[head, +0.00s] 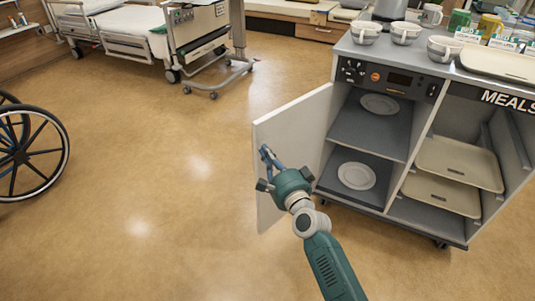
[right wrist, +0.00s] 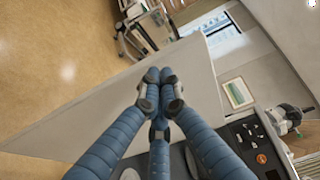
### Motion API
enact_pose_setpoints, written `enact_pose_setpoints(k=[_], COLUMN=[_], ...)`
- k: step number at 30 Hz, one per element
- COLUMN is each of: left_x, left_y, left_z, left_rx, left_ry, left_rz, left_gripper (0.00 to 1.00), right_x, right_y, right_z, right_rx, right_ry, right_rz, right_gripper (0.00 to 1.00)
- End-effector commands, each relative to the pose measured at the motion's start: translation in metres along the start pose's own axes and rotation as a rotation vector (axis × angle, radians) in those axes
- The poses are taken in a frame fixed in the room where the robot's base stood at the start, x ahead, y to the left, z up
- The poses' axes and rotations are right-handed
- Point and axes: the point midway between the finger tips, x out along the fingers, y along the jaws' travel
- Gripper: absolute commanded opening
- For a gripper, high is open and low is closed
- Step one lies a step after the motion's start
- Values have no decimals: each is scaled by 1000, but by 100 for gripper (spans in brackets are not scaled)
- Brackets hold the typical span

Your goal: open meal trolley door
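The meal trolley (head: 425,195) stands at the right of the head view. Its pale door (head: 300,120) is swung wide open to the left, showing the left compartment (head: 365,128) with its grey shelves. The door also shows as a pale panel in the right wrist view (right wrist: 195,72). My right gripper (head: 266,154) is at the inner face of the door, near its free edge. In the right wrist view its fingertips (right wrist: 160,78) are together, with nothing seen between them. I cannot tell whether they touch the door. My left gripper is not in view.
White plates (head: 357,176) lie on the compartment shelves, and trays (head: 450,160) are in the right bay. Bowls (head: 405,33) and a mug (head: 431,14) stand on top. A wheelchair wheel (head: 32,152) is at the left, a bed (head: 125,22) at the back. The floor between is clear.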

Motion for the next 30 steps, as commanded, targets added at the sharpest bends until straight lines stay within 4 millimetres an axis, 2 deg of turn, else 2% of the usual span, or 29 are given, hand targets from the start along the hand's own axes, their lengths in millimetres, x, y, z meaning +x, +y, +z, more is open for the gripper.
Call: enact_pose_setpoints(k=[5, 8, 21, 25, 30], left_x=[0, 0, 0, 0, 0], left_y=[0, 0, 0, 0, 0], left_z=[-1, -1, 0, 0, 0], left_rx=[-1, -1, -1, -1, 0], left_ry=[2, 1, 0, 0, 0], left_rz=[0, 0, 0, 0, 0], left_gripper=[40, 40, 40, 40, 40], right_x=[-3, -12, -99, -114, -120], right_y=[1, 1, 2, 1, 0], right_z=[0, 0, 0, 0, 0], right_rx=[1, 2, -1, -1, -1], right_ry=[0, 1, 0, 0, 0], right_rz=[1, 1, 3, 1, 0], right_gripper=[0, 0, 0, 0, 0])
